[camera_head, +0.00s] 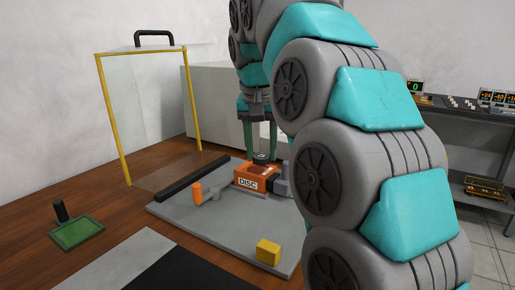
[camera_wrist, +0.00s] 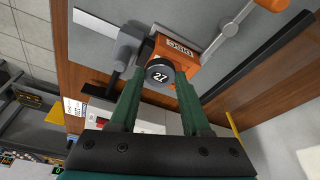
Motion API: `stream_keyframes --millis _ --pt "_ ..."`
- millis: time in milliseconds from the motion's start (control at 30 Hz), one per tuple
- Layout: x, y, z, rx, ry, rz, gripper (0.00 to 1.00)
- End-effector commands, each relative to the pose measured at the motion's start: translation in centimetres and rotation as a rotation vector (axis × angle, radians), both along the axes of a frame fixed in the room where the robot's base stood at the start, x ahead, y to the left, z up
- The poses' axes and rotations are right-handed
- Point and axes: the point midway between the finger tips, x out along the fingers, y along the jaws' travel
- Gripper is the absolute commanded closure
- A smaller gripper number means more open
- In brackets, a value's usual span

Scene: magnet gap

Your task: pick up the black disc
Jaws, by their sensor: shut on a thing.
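The black disc (camera_wrist: 159,75), marked 27 in white, sits between my fingertips in the wrist view. It shows small and dark in the head view (camera_head: 261,157), at the top of the orange holder labelled DISC (camera_head: 249,184). My gripper (camera_head: 260,153) points down over the holder and is shut on the disc. In the wrist view, the orange holder (camera_wrist: 181,45) lies just behind the disc. I cannot tell whether the disc still touches the holder.
A yellow-edged clear guard (camera_head: 122,120) stands behind. A green tray (camera_head: 77,233) is at left.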

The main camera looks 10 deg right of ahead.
Motion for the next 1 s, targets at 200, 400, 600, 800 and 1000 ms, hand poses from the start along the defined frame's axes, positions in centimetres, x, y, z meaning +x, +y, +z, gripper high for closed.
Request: stream_keyframes --millis 200,400,600,800,1000 --pt "-3.1 -0.4 0.3 0.001 -0.004 -0.001 1.0" --pt "-7.1 -0.9 0.6 0.001 -0.002 -0.002 1.0" --pt "-10.4 -1.2 0.9 0.001 -0.001 -0.002 1.0" --pt "-12.2 -1.4 1.1 0.001 0.002 -0.001 1.0" --pt "-12.7 -1.5 1.1 0.001 0.002 0.0 1.0"
